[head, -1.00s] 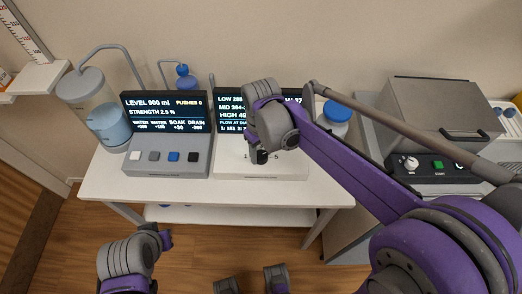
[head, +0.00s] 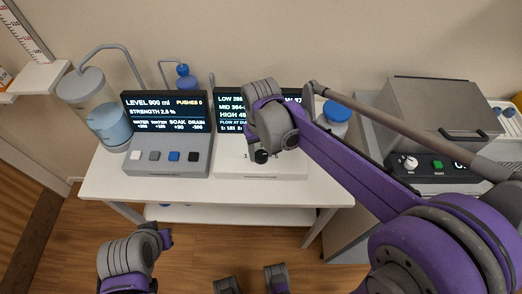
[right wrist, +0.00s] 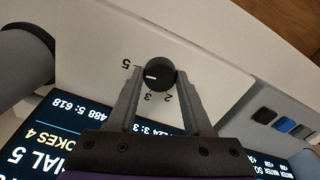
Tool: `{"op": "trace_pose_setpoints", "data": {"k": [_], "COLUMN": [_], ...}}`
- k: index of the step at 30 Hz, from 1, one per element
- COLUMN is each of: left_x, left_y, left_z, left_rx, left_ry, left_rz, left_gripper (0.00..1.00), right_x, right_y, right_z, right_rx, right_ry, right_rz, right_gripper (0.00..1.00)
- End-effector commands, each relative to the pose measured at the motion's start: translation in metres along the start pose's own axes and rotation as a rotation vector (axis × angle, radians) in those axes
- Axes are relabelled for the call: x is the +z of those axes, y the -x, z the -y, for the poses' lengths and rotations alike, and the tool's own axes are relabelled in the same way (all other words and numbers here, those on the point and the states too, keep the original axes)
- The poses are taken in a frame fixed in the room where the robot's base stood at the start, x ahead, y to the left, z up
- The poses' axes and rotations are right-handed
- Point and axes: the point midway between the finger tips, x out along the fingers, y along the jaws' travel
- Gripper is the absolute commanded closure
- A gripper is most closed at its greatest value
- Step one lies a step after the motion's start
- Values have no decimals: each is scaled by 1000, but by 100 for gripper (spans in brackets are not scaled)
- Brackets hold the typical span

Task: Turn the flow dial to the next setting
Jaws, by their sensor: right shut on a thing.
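The flow dial (right wrist: 159,75) is a round black knob with a white mark, on a pale panel. In the right wrist view it sits between the two fingertips of my right gripper (right wrist: 160,84), which is shut on it. Its white mark points left, between the printed 5 and 3; a 2 also shows, and other numbers may be hidden by the fingers. In the head view my right gripper (head: 262,152) is at the front of the white unit (head: 285,168), with the dark knob under my wrist.
A grey unit (head: 168,167) with several buttons and a screen stands left of the white unit on the table (head: 130,190). A clear tank (head: 108,118) stands at far left. A steel machine (head: 440,105) stands on the right. My right arm hides part of the white unit's screen.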

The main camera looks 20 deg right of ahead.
Motion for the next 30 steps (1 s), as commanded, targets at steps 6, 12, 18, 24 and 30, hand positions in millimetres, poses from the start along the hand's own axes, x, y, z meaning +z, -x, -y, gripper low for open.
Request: {"op": "trace_pose_setpoints", "data": {"k": [6,12,18,24,30], "left_x": [0,0,0,-2,-5], "left_y": [0,0,0,3,7], "left_z": [0,0,0,0,0], "left_rx": [0,0,0,0,0], "left_ry": [0,0,0,0,0], "left_rz": [0,0,0,-1,-3], "left_gripper": [100,100,100,100,100], "right_x": [0,0,0,0,0], "right_y": [0,0,2,27,68], "right_z": [0,0,0,0,0], "right_rx": [0,0,0,0,0], "right_ry": [0,0,1,1,1], "right_rz": [-1,0,0,-1,-1], "right_gripper": [35,20,20,20,20]}}
